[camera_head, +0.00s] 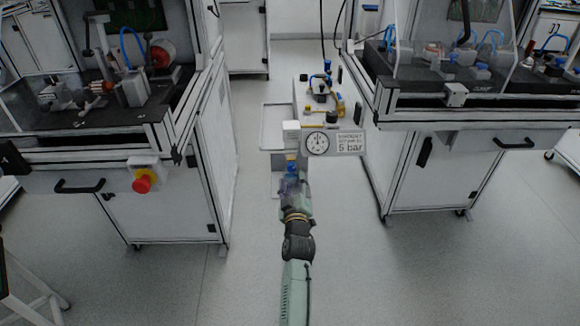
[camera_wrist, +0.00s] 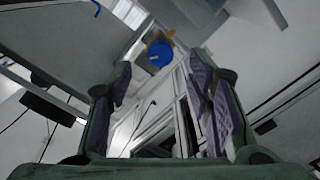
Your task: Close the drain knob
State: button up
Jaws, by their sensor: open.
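A round blue knob (camera_wrist: 159,53), which I take to be the drain knob, shows in the wrist view beyond my fingertips, with a yellow-brown part behind it. In the head view the blue knob (camera_head: 292,169) shows at the tip of my gripper, below the gauge. My gripper (camera_head: 292,181) is open, and its purple pads stand apart on both sides in the wrist view (camera_wrist: 160,75). The knob lies ahead of the gap between the pads. I see nothing held, and I cannot tell the exact distance to the knob.
A pressure gauge (camera_head: 317,143) with a "5 bar" sign (camera_head: 347,143) is just above the knob. Behind it stands a unit with yellow and blue parts (camera_head: 325,95). Workbenches flank the aisle, the left one with a red emergency button (camera_head: 142,183).

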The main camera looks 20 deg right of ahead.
aim_at(292, 169)
jog(key=shift+p+x, duration=1.05)
jog(key=shift+x, duration=2)
jog(key=shift+a, duration=0.1)
jog(key=shift+c, duration=0.3)
grip_shut()
